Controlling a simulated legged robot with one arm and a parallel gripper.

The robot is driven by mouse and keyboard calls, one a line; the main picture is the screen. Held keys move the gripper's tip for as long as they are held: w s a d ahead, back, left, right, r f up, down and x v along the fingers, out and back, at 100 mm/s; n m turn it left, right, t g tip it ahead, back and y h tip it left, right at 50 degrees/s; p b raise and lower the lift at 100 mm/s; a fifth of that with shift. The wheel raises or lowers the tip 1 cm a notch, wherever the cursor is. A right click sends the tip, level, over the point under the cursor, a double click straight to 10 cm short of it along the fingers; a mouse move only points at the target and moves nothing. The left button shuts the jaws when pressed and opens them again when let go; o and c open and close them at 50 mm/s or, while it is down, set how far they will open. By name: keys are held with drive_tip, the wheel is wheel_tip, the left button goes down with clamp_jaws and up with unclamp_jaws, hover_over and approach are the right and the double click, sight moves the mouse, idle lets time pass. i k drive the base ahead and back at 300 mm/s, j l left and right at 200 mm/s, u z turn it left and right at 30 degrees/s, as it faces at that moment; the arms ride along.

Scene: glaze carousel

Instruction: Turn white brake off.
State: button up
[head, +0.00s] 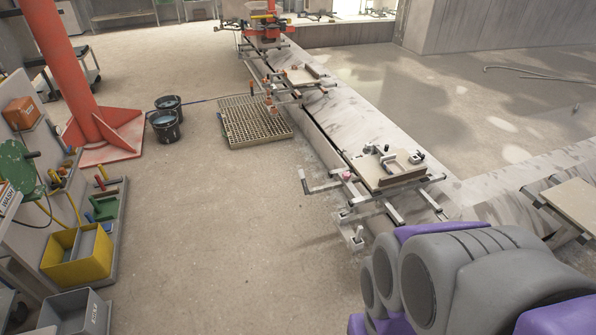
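A pale L-shaped lever (318,185) sticks out from the near end of the carousel fixture, right of the picture's middle. A small pinkish-red knob (347,176) is beside it. A short whitish upright post (357,238) stands lower on the same fixture. I cannot tell for certain which pale part is the white brake, or whether it is on or off. The fixture carries a beige board (388,172) with dark and pale clamps on it. My gripper is not in view; only my grey and purple arm shows at the bottom right.
The floor left of the carousel is mostly clear. A slatted grate (252,120) lies beside the line, with two dark buckets (165,124) left of it. A red column (82,80) stands on the left. A yellow bin (78,254) and a grey bin (72,314) are lower left.

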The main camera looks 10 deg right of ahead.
sight(302, 175)
drive_tip(key=i, duration=0.9)
drive_tip(key=i+j, duration=0.1)
drive_tip(key=i, duration=0.85)
drive_tip(key=i+j+z, duration=0.1)
drive_tip(key=i, duration=0.8)
